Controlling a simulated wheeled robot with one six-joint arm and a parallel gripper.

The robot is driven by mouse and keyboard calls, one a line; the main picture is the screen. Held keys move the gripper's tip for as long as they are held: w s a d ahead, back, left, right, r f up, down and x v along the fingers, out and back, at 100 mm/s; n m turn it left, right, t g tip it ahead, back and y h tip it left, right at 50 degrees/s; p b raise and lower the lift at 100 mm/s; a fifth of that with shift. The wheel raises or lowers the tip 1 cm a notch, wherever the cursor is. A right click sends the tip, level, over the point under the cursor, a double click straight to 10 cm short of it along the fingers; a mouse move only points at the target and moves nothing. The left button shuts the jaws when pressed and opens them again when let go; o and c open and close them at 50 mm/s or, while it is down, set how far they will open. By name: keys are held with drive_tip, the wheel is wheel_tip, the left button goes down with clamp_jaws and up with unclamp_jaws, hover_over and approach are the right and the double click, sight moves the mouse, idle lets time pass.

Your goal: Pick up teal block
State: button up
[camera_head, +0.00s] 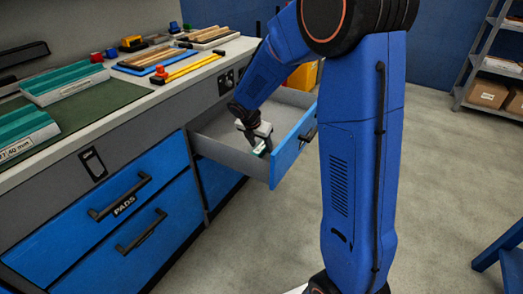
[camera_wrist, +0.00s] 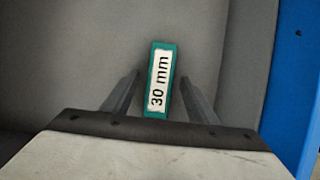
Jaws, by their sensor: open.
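The teal block (camera_wrist: 151,107) carries a white label reading "30 mm" and lies on the grey floor of an open drawer. In the wrist view it sits between the two fingers of my gripper (camera_wrist: 158,88), with a gap visible on each side. In the head view my gripper (camera_head: 259,142) reaches down into the drawer (camera_head: 223,152), and a small part of the teal block (camera_head: 260,149) shows at the fingers. My gripper is open. Whether the fingers touch the drawer floor, I cannot tell.
The drawer's blue front (camera_head: 290,150) stands close to the right of my gripper. The worktop (camera_head: 130,80) holds larger teal blocks (camera_head: 64,82), a yellow level (camera_head: 188,68) and wooden pieces. A closed drawer labelled PADS (camera_head: 115,212) is at left.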

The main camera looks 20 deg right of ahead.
drive_tip(key=c, duration=1.2)
drive_tip(key=shift+r, duration=0.1)
